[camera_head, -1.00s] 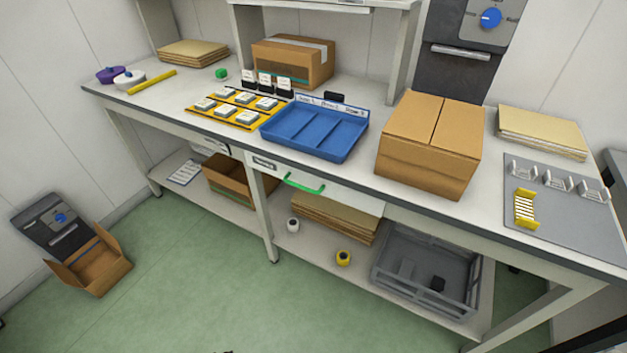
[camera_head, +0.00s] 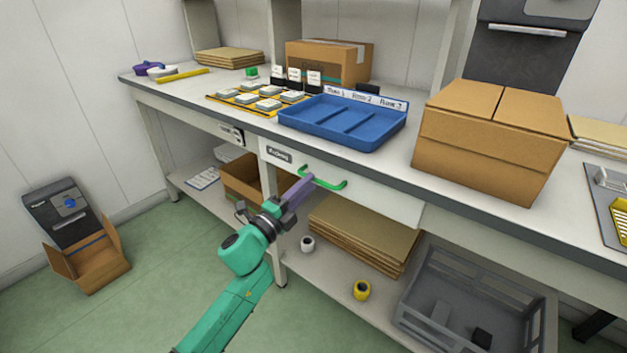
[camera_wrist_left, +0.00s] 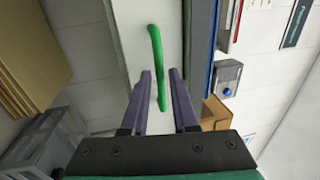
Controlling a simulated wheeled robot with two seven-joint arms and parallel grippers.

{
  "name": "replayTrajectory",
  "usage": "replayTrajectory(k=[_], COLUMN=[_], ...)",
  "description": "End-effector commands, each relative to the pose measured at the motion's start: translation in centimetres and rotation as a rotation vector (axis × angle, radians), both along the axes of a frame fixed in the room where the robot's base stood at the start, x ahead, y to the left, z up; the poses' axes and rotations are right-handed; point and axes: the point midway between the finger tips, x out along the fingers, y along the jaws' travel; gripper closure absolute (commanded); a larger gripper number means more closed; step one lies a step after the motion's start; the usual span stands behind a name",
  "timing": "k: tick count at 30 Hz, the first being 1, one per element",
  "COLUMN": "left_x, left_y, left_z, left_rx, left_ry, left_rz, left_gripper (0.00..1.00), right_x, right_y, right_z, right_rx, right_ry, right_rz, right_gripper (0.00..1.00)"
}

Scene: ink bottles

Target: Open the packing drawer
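The packing drawer (camera_head: 375,196) is a white front under the workbench with a label at its left end. It looks shut. Its green handle (camera_head: 324,180) also shows in the left wrist view (camera_wrist_left: 156,62), running away from between the fingers. My left gripper (camera_head: 300,186) is at the left end of the handle. In the left wrist view its two purple fingers (camera_wrist_left: 161,80) are apart, with the near end of the handle between them. I cannot tell whether either finger touches it. My right gripper is not in view.
The bench top holds a blue tray (camera_head: 345,134) and a large cardboard box (camera_head: 478,158). On the lower shelf lie flat cardboard sheets (camera_head: 362,232), a grey crate (camera_head: 428,318) and a yellow roll (camera_head: 361,290). The green floor (camera_head: 165,285) in front is mostly clear.

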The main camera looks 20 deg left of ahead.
Motion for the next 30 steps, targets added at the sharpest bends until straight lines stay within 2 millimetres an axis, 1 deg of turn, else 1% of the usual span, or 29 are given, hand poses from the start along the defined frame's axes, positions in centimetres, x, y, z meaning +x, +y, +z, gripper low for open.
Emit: replayTrajectory(k=[1, 3, 6, 13, 14, 15, 16, 30], left_x=[1.0, 2.0, 2.7, 2.8, 2.8, 2.8, 2.8, 2.8], left_y=[-0.4, -0.7, -1.1, -1.1, -1.1, -1.1, -1.1, -1.1], left_z=[0.3, 0.4, 0.5, 0.5, 0.5, 0.5, 0.5, 0.4], left_rx=[-0.001, -0.001, -0.001, -0.001, -0.001, -0.001, -0.001, -0.002], left_ry=[-0.003, 0.0, 0.0, 0.002, 0.002, 0.002, 0.002, 0.003], left_rz=[0.0, 0.001, 0.0, 0.0, 0.0, 0.0, 0.0, -0.001], left_gripper=[0.73, 0.73, 0.73, 0.73, 0.77, 0.92, 1.0, 1.0], right_x=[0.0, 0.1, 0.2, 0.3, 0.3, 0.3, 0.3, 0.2], right_y=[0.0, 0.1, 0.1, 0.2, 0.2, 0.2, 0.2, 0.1], right_z=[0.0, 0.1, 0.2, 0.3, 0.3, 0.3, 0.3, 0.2], right_rx=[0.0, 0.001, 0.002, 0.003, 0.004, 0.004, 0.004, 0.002], right_ry=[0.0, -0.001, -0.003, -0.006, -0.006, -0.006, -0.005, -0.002], right_rz=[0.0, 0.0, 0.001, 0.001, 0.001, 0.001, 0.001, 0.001], right_gripper=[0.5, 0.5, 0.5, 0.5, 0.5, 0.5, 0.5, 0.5])
